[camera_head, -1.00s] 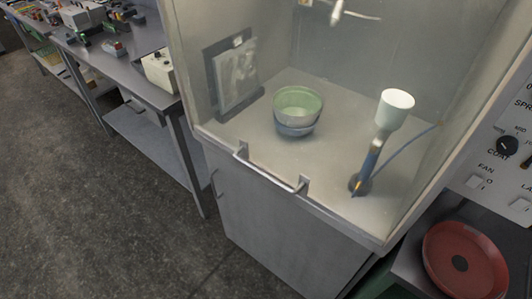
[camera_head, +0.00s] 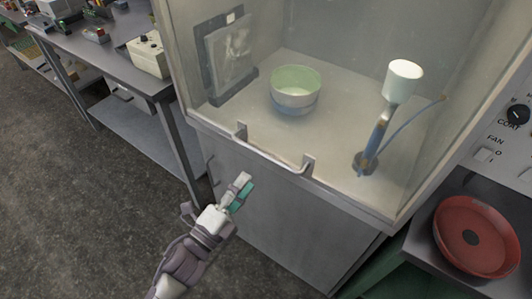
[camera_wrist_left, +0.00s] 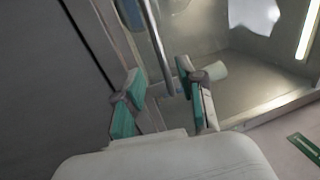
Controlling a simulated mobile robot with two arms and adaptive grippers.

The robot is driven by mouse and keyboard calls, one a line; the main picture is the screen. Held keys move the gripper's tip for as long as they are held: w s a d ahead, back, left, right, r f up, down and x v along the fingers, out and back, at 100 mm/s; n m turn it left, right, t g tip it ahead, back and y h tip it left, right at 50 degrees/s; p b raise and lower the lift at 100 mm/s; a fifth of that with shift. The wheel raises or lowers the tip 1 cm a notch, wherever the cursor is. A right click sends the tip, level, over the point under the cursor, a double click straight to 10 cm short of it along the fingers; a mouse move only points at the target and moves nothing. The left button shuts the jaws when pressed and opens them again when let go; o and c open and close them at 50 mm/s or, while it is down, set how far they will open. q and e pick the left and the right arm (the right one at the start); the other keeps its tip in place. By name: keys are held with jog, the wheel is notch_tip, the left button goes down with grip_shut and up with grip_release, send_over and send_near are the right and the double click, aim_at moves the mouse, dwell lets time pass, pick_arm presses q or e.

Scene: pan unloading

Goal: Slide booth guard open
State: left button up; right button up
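The booth guard (camera_head: 330,135) is a clear pane across the front of the booth, and it is down. Its grey bar handle (camera_head: 275,159) runs along the lower edge between two brackets. My left gripper (camera_head: 241,186) is in front of the booth's cabinet, below and left of the handle's middle, apart from it in the head view. In the left wrist view, its two green-padded fingers (camera_wrist_left: 158,92) are spread, with the handle bar (camera_wrist_left: 158,45) showing beyond and between them. My right gripper is not in view.
Inside the booth are a green and blue bowl (camera_head: 296,91) and a spray tool with a white cup (camera_head: 404,82). A red round pan (camera_head: 474,237) lies on the right. A workbench (camera_head: 105,62) stands at left, with clear floor before it.

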aim_at(267, 156)
pick_arm(q)
jog(key=p+x, duration=0.2)
jog(key=x, duration=0.7)
jog(key=shift+w+d, duration=0.2)
jog(key=shift+w, duration=0.1)
jog(key=shift+c, duration=0.2)
grip_shut()
